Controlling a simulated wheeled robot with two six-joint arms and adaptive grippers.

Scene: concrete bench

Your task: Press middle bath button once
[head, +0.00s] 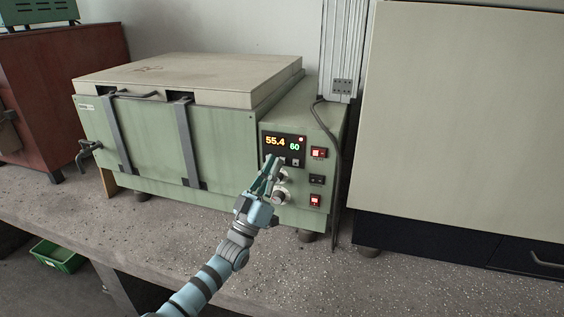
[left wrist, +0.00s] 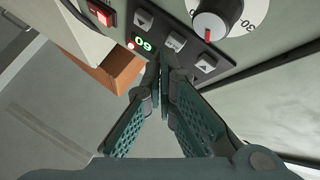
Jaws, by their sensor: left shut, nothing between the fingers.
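The green bath (head: 150,140) stands on the bench with its pale lid down. Its control panel display (head: 285,144) reads 55.4 and 60. A row of small buttons lies under the display. The left wrist view shows it upside down: a down-arrow button (left wrist: 143,19), the middle button (left wrist: 175,43) and an up-arrow button (left wrist: 205,63). My left gripper (head: 272,166) is shut and empty, its tips in front of the panel, partly covering the button row. In the left wrist view its tips (left wrist: 160,64) appear close to the middle button; contact cannot be told. My right gripper is out of view.
Dials (head: 279,196) and red switches (head: 315,200) sit near the button row. A dark cable hangs down the bath's right side. A large pale cabinet (head: 460,110) stands to the right. The speckled bench front (head: 400,285) is clear.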

